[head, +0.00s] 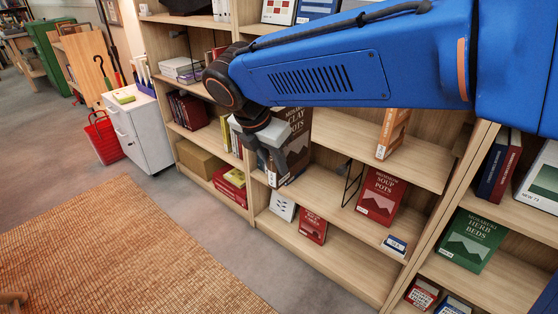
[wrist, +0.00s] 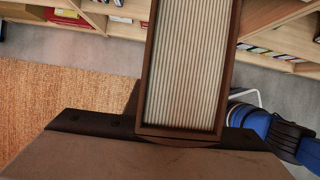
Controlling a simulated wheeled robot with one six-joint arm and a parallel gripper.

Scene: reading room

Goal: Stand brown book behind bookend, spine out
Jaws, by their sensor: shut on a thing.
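My gripper (head: 278,158) is shut on the brown book (head: 299,122), titled "Clay Pots", in front of the bookcase. The book is roughly upright and slightly tilted in the head view, with its cover partly hidden by my gripper and arm. In the wrist view the brown book (wrist: 188,70) shows its ribbed pale page edges between brown cover edges. A black wire bookend (head: 351,184) stands on the middle shelf to the right of the held book, left of a red "Soup Pots" book (head: 380,194). Whether the brown book touches the shelf cannot be told.
The middle shelf (head: 325,194) has bare board between the held book and the bookend. An orange book (head: 392,133) stands on the shelf above. Another wire bookend (head: 188,47) is at upper left.

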